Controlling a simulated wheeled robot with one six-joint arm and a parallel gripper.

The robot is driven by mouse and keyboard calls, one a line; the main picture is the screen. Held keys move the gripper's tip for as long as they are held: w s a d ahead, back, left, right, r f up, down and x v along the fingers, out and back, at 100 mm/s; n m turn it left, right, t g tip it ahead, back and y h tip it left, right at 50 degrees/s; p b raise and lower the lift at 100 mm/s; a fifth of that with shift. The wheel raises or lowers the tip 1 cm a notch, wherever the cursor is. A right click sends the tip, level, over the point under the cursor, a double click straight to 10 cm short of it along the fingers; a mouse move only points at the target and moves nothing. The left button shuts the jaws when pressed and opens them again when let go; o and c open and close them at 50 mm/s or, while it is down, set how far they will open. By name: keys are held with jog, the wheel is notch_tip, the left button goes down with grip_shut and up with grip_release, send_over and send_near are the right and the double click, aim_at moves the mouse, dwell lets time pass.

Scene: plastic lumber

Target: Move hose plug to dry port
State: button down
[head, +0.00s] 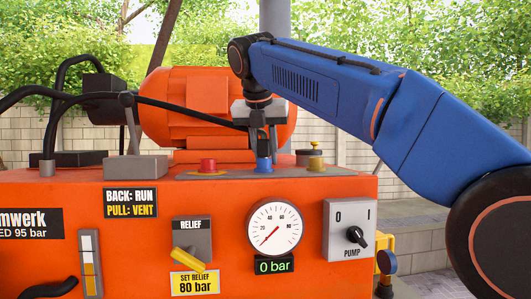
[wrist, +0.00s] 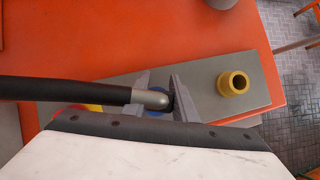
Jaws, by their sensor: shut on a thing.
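My gripper (head: 263,148) points straight down over the blue port (head: 264,165) on the grey strip on top of the orange machine. In the wrist view my gripper (wrist: 158,96) is shut on the hose plug (wrist: 152,98), a grey metal end on a black hose (wrist: 65,91) that runs off to the left. The blue port (wrist: 155,114) shows partly beneath the plug. I cannot tell whether the plug is seated in it. The yellow port (head: 315,157) stands to the right, its round opening empty in the wrist view (wrist: 236,82). No label reading dry shows on any port.
A red port (head: 208,166) sits left of the blue one. An orange motor (head: 195,110) stands behind the ports. The front panel carries a relief lever (head: 188,259), a gauge (head: 274,228) with 0 bar below it, and a pump switch (head: 355,235).

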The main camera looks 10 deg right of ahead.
jog(key=shift+f, duration=0.1)
jog(key=c, duration=1)
grip_release()
jog(key=shift+r, duration=3.5)
